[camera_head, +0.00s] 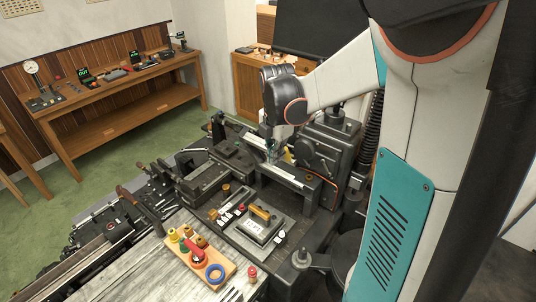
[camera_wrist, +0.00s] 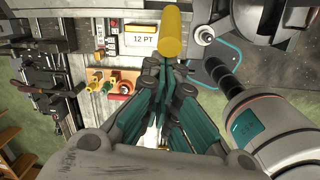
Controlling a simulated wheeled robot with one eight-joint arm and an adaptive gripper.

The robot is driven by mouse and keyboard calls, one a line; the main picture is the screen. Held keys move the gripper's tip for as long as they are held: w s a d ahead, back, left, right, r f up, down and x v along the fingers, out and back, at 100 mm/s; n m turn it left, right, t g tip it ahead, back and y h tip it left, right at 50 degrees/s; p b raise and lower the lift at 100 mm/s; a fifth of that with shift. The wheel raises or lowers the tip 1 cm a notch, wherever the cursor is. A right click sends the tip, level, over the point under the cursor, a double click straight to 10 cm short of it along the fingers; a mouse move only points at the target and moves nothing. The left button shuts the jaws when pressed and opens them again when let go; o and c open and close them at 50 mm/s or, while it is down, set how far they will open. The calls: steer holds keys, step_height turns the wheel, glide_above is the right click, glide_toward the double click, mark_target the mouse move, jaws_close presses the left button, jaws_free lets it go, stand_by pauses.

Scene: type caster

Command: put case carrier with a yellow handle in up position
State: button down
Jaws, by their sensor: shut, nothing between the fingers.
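A yellow cylindrical handle (camera_wrist: 170,33) stands large in the wrist view, just beyond my gripper's fingertips. A small yellow piece in the head view (camera_head: 288,156), right beside my gripper, appears to be the same handle. My gripper (camera_head: 271,158) points down over the dark machine (camera_head: 320,150). In the wrist view my gripper (camera_wrist: 168,72) has its teal fingers shut together with nothing between them. The fingertips are very close to the handle; I cannot tell whether they touch it. The carrier's body under the handle is mostly hidden by my gripper.
A box marked 12 PT (camera_wrist: 139,41) lies on the machine bed. A wooden block (camera_head: 200,255) with coloured knobs and a blue ring sits at the near edge. Dark rails (camera_head: 100,248) run along the left. A wooden bench (camera_head: 120,85) stands behind, with green floor between.

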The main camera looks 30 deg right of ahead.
steer(key=shift+d, duration=0.1)
steer(key=shift+y, duration=0.6)
steer(key=d, duration=0.1)
steer(key=w+d+r, duration=0.1)
steer(key=d+r, duration=0.1)
steer(key=d, duration=0.1)
steer(key=shift+w, duration=0.3)
steer(key=shift+a+r+g, duration=0.1)
steer(key=shift+r+g, duration=0.1)
steer(key=shift+g, duration=0.1)
